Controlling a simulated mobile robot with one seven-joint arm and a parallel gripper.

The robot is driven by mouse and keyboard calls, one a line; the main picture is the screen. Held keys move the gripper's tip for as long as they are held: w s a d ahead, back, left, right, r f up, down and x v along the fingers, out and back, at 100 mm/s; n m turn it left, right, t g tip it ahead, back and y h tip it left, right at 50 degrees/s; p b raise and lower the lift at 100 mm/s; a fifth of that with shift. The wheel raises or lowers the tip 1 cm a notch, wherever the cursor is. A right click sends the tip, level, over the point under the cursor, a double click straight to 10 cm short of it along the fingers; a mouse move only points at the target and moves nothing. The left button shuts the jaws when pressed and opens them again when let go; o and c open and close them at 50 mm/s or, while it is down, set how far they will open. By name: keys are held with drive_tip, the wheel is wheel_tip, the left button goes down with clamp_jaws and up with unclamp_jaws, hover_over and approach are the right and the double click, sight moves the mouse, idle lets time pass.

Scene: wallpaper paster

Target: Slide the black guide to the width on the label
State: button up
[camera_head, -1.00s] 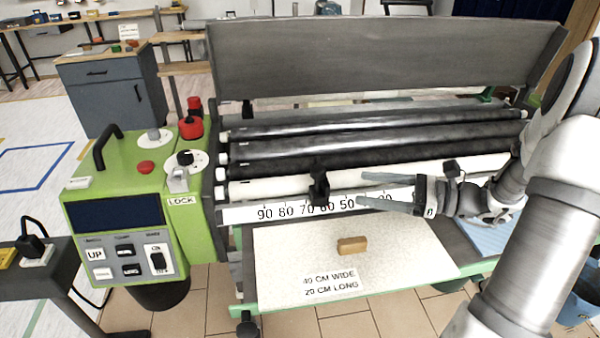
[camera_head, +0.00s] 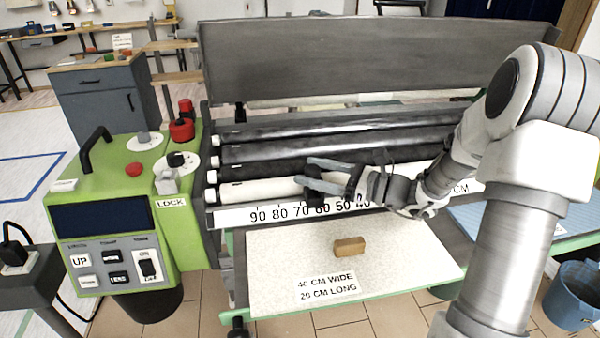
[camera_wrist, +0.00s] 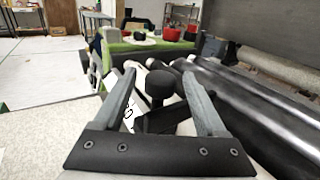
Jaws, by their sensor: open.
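The black guide (camera_head: 313,172) stands on the white scale strip (camera_head: 236,218) near the 60 mark, partly hidden by my fingers. In the wrist view its round black knob (camera_wrist: 160,84) is between my two fingers, with gaps on both sides. My gripper (camera_head: 303,171) is open around the guide, and it also shows in the wrist view (camera_wrist: 159,76). The label (camera_head: 327,287) on the pale sheet (camera_head: 275,262) reads 40 CM WIDE, 20 CM LONG.
A brown block (camera_head: 349,247) lies on the sheet. Several long rollers (camera_head: 260,150) run behind the scale. The green control box (camera_head: 120,210) with a LOCK lever stands at the left. A blue bucket (camera_head: 572,296) is at the lower right.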

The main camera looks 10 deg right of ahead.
drive_tip(key=shift+x, duration=1.7)
clamp_jaws()
drive_tip(key=shift+d, duration=0.1)
